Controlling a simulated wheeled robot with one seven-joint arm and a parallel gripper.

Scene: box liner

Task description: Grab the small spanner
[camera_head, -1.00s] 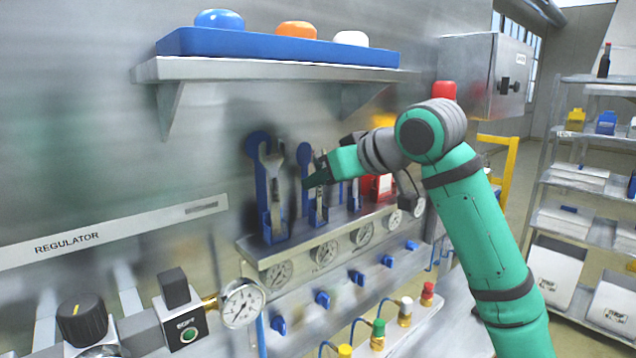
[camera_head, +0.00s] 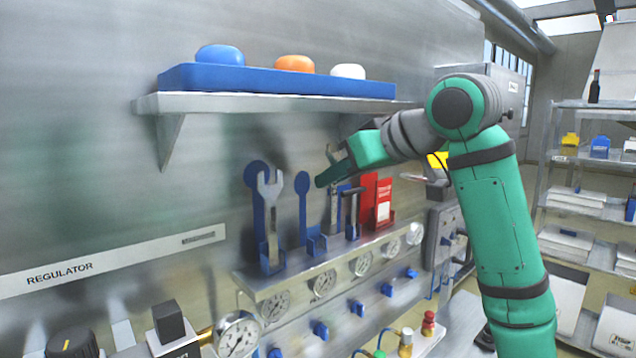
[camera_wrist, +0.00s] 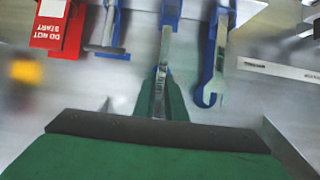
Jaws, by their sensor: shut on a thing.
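The small spanner (camera_head: 334,212) is a slim silver tool, upright and lifted off its blue holder (camera_head: 316,244). The blue backing (camera_head: 302,190) behind its place is bare in the head view. My gripper (camera_head: 328,174) is shut on the spanner's shaft; a short end sticks up above the fingers and the shaft hangs below. In the wrist view the spanner (camera_wrist: 164,50) runs out from between the green fingers (camera_wrist: 160,98). The fingers hide its middle.
A larger spanner (camera_head: 270,215) stands in a blue holder to the left. A shelf (camera_head: 280,103) with a blue tray (camera_head: 250,80) juts out above. Gauges (camera_head: 323,284) line the ledge below.

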